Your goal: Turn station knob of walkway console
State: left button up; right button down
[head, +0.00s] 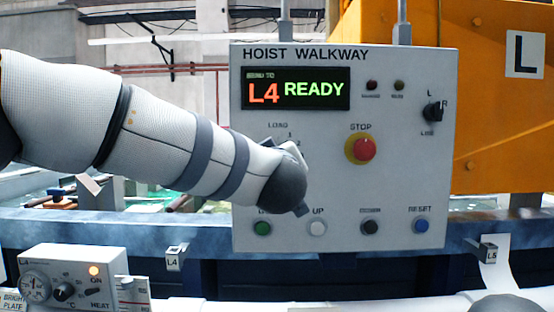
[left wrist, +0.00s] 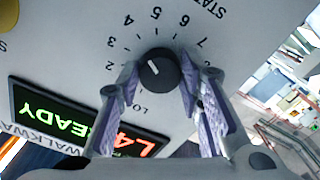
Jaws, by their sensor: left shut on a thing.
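The walkway console (head: 400,180) is a pale box titled HOIST WALKWAY. Its display (head: 295,88) reads L4 in red and READY in green. The black station knob (left wrist: 160,70) shows in the left wrist view, ringed by printed numbers. Its white mark points up-left there, roughly toward 3 or 4; I cannot tell exactly. My left gripper (left wrist: 158,92) is shut on the knob, one finger on each side. In the head view my left arm hides the knob and most of the station dial. My right gripper is not in view.
The console also carries a red STOP button (head: 364,149), a black selector (head: 433,112) and a row of buttons below, including blue RESET (head: 421,226). A small heater box (head: 75,275) stands at lower left. An orange machine (head: 500,120) is behind at right.

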pick_arm(q)
jog(key=o, duration=1.2)
jog(key=s, duration=1.2)
